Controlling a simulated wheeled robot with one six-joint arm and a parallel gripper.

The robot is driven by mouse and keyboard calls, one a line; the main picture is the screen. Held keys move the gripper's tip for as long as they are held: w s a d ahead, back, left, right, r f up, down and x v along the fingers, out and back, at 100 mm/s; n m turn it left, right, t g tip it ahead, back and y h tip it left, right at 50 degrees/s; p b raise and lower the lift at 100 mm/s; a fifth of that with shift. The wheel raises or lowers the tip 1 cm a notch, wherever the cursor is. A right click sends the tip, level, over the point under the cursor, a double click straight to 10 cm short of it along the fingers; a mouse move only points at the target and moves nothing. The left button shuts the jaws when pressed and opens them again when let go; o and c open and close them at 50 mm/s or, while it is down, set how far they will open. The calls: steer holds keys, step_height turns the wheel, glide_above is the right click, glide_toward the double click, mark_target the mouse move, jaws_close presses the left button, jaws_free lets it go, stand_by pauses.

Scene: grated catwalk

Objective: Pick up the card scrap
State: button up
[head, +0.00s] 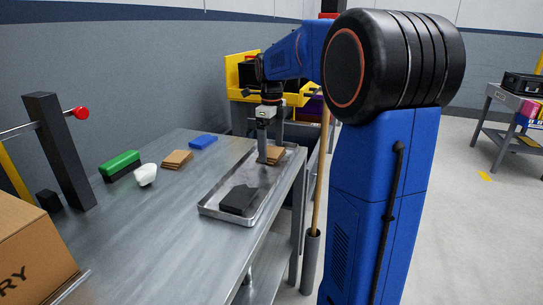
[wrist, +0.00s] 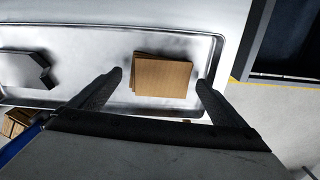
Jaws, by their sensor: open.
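A brown card scrap (head: 277,154), a small stack of flat squares, lies in the far end of a shallow metal tray (head: 216,214). In the wrist view the card scrap (wrist: 163,80) shows whole, with slightly offset layers. My gripper (head: 270,158) is over that end of the tray, pointing down, and hides part of the scrap in the head view. In the wrist view my gripper (wrist: 160,82) is open and empty, with one fingertip on each side of the scrap and gaps to both. I cannot tell its exact height above the scrap.
A black block (head: 240,199) lies in the tray's near end. Another brown stack (head: 177,159), a blue block (head: 203,142), a white cup-like piece (head: 145,175) and a green-and-black block (head: 120,165) are on the metal table (head: 160,225). A cardboard box (head: 35,255) stands near left.

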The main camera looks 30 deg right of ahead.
steer(key=shift+f, duration=0.35)
steer(key=c, duration=1.1)
steer(key=shift+r, duration=0.1)
